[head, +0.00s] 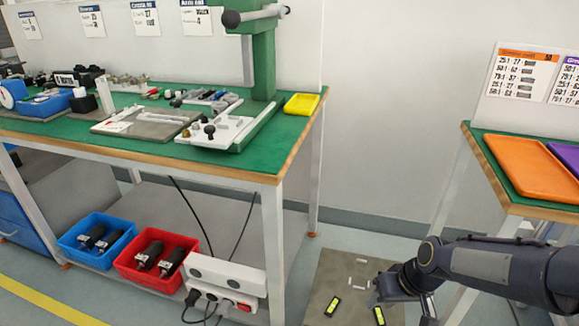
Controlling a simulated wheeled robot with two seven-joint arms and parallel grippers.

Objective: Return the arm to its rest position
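My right arm (480,263) comes in from the right edge, low in the view, in front of the right table's legs. Its gripper (405,300) hangs at the bottom, in the gap between the two tables and below their tops. The fingers are dark and partly cut off by the lower edge, so whether they are open or shut does not show clearly. No held object shows at it. My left arm and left gripper are out of view.
A right table (515,197) holds an orange tray (535,165) and a purple tray (570,155).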

